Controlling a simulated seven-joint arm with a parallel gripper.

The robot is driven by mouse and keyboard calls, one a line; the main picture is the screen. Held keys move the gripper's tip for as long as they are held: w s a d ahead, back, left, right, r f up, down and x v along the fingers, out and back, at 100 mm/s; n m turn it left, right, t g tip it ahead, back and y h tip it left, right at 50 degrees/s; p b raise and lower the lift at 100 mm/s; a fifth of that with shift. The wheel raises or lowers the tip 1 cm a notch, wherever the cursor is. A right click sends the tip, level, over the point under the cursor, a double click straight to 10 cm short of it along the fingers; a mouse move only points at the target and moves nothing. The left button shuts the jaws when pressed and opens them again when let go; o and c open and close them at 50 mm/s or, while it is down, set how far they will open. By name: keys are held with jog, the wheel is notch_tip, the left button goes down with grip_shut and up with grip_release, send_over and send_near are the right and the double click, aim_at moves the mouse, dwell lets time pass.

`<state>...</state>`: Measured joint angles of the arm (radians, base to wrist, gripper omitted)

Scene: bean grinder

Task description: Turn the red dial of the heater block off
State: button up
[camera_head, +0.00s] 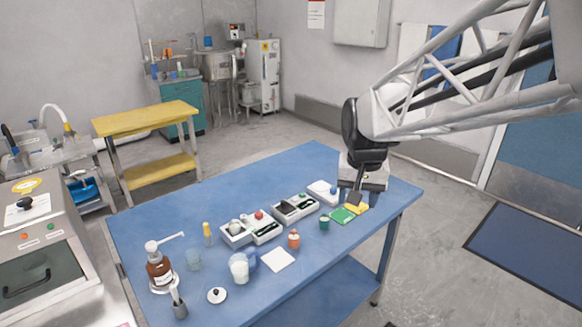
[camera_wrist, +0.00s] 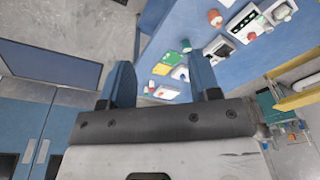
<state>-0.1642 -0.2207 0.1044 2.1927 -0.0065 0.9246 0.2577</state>
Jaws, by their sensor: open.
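A white and dark block (camera_head: 266,232) with a round red knob (camera_head: 259,215) sits near the middle of the table; the knob also shows at the top of the wrist view (camera_wrist: 252,36). A second white box (camera_head: 376,180) stands at the table's far right, by my gripper (camera_head: 357,192). In the wrist view this box (camera_wrist: 168,93) carries a small reddish spot (camera_wrist: 151,84); I cannot tell which of the two is the heater block. My gripper (camera_wrist: 161,82) is open and empty, with its fingers apart, over that far-right end. The arm partly hides the box in the head view.
Other grey-white devices (camera_head: 295,207) line the table's middle. The blue table (camera_head: 180,205) is bare at its far left.

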jog(key=w+a+f, duration=0.3)
jog(key=w+a, duration=0.3)
jog(key=w, duration=0.3)
jog(key=m+g, duration=0.1)
jog(key=g, duration=0.1)
send_over(258, 213)
jog(key=f, duration=1.6)
jog(key=shift+s+d+f, duration=0.15)
jog(key=shift+s+d, duration=0.05)
jog(key=shift+d, duration=0.15)
jog(key=shift+w+a+f, duration=0.15)
jog(key=shift+a+f, duration=0.05)
jog(key=shift+a, duration=0.05)
jog(key=shift+f, duration=0.15)
jog(key=shift+f, duration=3.75)
jog(key=c, duration=0.9)
